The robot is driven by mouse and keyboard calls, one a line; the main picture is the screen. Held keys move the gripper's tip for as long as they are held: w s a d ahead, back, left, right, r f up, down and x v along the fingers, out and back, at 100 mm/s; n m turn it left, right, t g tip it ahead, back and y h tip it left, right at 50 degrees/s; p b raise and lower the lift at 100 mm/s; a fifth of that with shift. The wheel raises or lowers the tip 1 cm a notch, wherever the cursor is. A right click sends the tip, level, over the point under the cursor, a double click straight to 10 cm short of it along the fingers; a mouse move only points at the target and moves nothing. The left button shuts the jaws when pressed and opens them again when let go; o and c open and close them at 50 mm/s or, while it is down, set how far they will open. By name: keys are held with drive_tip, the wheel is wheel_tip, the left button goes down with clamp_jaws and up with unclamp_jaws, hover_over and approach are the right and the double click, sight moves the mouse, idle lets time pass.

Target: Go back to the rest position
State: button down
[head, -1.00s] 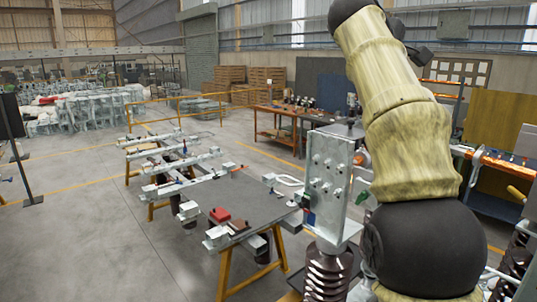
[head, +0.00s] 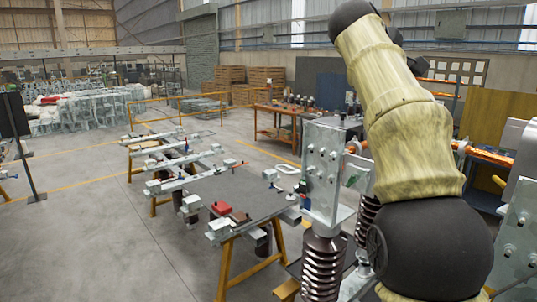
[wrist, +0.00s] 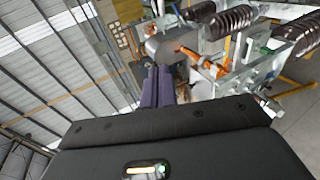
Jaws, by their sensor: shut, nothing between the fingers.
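My gripper (wrist: 159,86) shows in the wrist view as two dark purple fingers side by side. They are shut with nothing between them. In the head view my arm rises on the right with its elbow high, and the gripper itself is out of sight there. The isolator frame shows in the head view as an upright metal plate (head: 322,165) with bolts on a brown ribbed insulator (head: 323,262). In the wrist view, ribbed insulators (wrist: 230,20) and orange-copper parts (wrist: 203,62) lie beyond the fingers; I cannot tell how far away.
A grey-topped work table (head: 225,190) on yellow legs stands left of the insulator, with a red block (head: 221,208) on it. An orange bench (head: 275,125) stands farther back. More metal plate equipment (head: 515,240) is at the right edge. The floor at left (head: 90,240) is clear.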

drive_tip(key=a+f+m+g+y+b, duration=0.1)
drive_tip(key=a+f+y+b, duration=0.15)
drive_tip(key=f, duration=1.05)
drive_tip(key=s+a+f+g+y+b, duration=0.1)
drive_tip(key=f+y+b, duration=0.15)
drive_tip(key=f, duration=1.05)
drive_tip(key=a+f+m+g+y+b, duration=0.1)
drive_tip(key=a+f+b, duration=0.15)
drive_tip(key=f, duration=1.05)
drive_tip(key=s+a+f+m+g+y+b, duration=0.1)
drive_tip(key=s+a+f+m+g+b, duration=0.1)
drive_tip(key=s+f, duration=0.9)
drive_tip(key=s+a+f+m+g+y+b, duration=0.2)
drive_tip(key=s+f+m+b, duration=0.2)
drive_tip(key=s+f, duration=0.8)
wheel_tip(320, 180, down, 6)
drive_tip(key=shift+a+f+m+b, duration=0.25)
drive_tip(key=shift+m+b, duration=0.15)
drive_tip(key=shift+b, duration=0.45)
